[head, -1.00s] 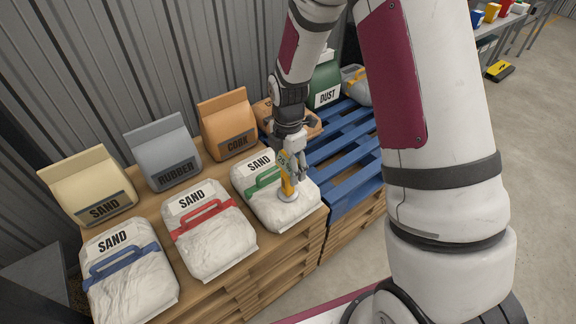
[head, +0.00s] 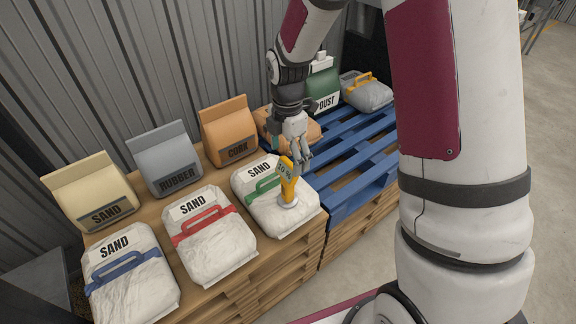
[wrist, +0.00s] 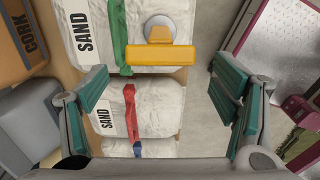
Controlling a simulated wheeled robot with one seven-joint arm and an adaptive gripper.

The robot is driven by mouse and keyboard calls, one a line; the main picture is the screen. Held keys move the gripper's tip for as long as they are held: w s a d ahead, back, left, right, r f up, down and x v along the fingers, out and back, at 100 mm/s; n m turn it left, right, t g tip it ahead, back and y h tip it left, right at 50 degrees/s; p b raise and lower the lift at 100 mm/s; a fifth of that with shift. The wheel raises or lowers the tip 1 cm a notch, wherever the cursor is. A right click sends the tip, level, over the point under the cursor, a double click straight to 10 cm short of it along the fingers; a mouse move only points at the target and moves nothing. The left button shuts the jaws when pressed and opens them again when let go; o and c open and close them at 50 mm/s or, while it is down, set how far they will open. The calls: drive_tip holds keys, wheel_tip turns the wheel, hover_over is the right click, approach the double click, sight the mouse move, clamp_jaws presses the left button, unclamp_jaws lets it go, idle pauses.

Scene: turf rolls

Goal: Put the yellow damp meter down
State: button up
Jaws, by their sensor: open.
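The yellow damp meter (head: 288,183) stands upright on its round pale base on the white sand bag with the green handle (head: 262,212). Its small display faces the head camera, with digits too small to read surely. In the wrist view the meter (wrist: 158,56) lies ahead of the fingertips, its base resting on the bag. My gripper (head: 302,158) is open and empty, just behind and to the right of the meter in the head view. In the wrist view its two fingers (wrist: 165,85) are wide apart, with a visible gap to the meter.
White sand bags with red (head: 210,240) and blue (head: 130,278) handles lie to the left on the wooden pallets. Sand, rubber (head: 165,160) and cork (head: 229,132) bags stand behind. A blue pallet (head: 350,170) at right has free slats; a green dust container (head: 323,85) stands beyond.

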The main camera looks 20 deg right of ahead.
wheel_tip(320, 180, up, 5)
drive_tip(key=shift+p, duration=0.35)
drive_tip(key=shift+s+r, duration=0.1)
drive_tip(key=shift+r, duration=0.1)
drive_tip(key=s+d+r+m, duration=0.1)
drive_tip(key=s+r+m, duration=0.8)
drive_tip(key=s+r, duration=0.4)
drive_tip(key=s+r+m+t, duration=0.1)
drive_tip(key=s+r+m, duration=0.2)
drive_tip(key=s+m, duration=0.9)
drive_tip(key=s, duration=0.6)
drive_tip(key=shift+s+m+t, duration=0.3)
drive_tip(key=shift+s, duration=0.1)
drive_tip(key=shift+r, duration=0.25)
